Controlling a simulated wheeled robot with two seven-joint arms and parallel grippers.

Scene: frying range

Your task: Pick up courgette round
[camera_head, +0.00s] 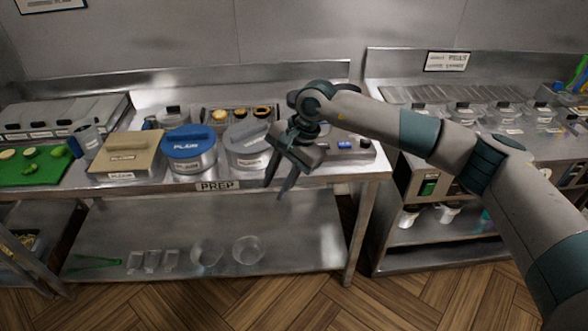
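A green board (40,178) lies at the left end of the prep table. Small pale round slices with green rims lie on it, which look like courgette rounds; one (58,151) is near the board's back right and another (7,154) is at the left picture edge. Darker green pieces (30,168) lie nearby. My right gripper (274,190) points down by the table's front edge, well to the right of the board. Its two fingers are apart with nothing visible between them. My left gripper is not in view.
A tan-lidded box (127,155), a blue-lidded pot (188,148) and a grey-lidded pot (247,147) stand between board and gripper. A grey jug (88,140) stands beside the board. The lower shelf (300,240) holds clear containers and green tongs (96,262).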

